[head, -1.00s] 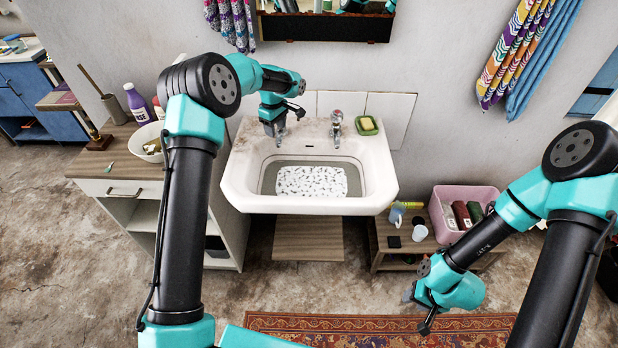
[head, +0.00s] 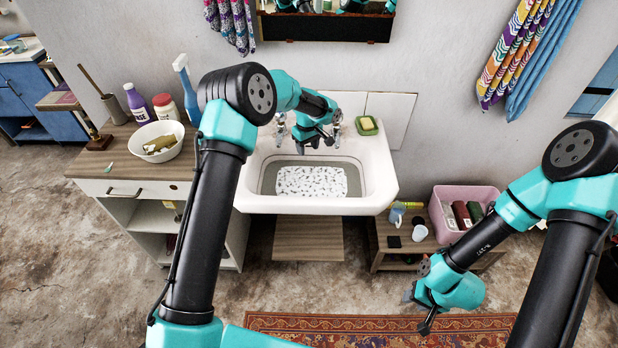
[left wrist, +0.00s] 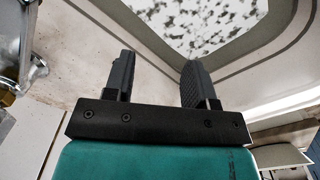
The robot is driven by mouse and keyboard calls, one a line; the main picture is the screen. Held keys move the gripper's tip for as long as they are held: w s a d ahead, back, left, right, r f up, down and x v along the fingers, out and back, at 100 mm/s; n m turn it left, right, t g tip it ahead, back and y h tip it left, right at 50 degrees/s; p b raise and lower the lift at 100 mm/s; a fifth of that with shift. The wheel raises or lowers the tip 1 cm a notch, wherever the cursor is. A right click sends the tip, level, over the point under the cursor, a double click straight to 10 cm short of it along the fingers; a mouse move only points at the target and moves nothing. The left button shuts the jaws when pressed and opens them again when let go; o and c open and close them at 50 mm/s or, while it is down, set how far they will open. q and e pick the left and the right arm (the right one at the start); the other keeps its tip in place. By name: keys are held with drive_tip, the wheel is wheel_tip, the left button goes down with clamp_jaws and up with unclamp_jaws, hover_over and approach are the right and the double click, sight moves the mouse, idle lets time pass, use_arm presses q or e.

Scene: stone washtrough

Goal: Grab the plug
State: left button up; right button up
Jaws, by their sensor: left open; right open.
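I cannot make out a plug in any view. The white washbasin (head: 385,170) stands against the wall, with a speckled black-and-white patch (head: 311,181) on its floor. My left gripper (head: 318,146) is over the back of the basin, in front of the wall and between the taps. In the left wrist view its two grey fingers (left wrist: 157,62) are apart with nothing between them, and the speckled patch (left wrist: 205,22) shows beyond them. My right gripper (head: 409,294) is open, low at the right above the floor, away from the basin.
Taps (head: 281,127) stand at the basin's back, close to my left gripper. A green soap dish (head: 367,126) sits at the back right corner. A cabinet at left holds a white bowl (head: 172,130) and bottles. A pink crate (head: 440,222) stands on a low shelf at right.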

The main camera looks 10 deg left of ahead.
use_arm(q)
hover_over(309, 172)
drive_tip(key=f, duration=0.8)
drive_tip(key=shift+a, duration=0.25)
drive_tip(key=shift+f, duration=0.15)
drive_tip(key=shift+d+f, duration=0.15)
drive_tip(key=shift+f, duration=2.35)
drive_tip(key=shift+c, duration=0.3)
clamp_jaws()
